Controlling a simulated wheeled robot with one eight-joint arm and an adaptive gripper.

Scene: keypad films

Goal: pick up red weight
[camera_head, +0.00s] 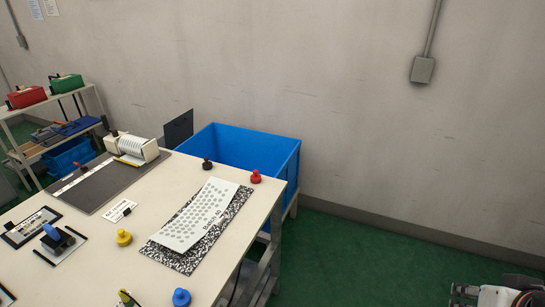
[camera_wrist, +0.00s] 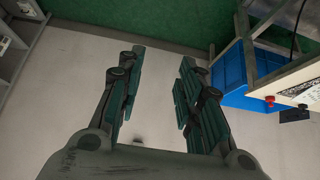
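The red weight (camera_head: 255,177) is a small round knobbed piece standing on the table (camera_head: 215,262) near its right back corner, beside the patterned board. It also shows small at the table edge in the wrist view (camera_wrist: 270,101). My gripper (camera_wrist: 158,85) is open and empty, with its two green-padded fingers wide apart and nothing between them. It is well away from the red weight. Part of my arm shows at the bottom right of the head view; its fingers are not clear there.
Black (camera_head: 207,164), yellow (camera_head: 124,238) and blue (camera_head: 181,297) weights stand around the perforated sheet (camera_head: 204,214) on the patterned board (camera_head: 178,260). A blue bin (camera_head: 262,150) stands behind the table. A shelf (camera_head: 93,98) is at the left. Green floor right of the table is clear.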

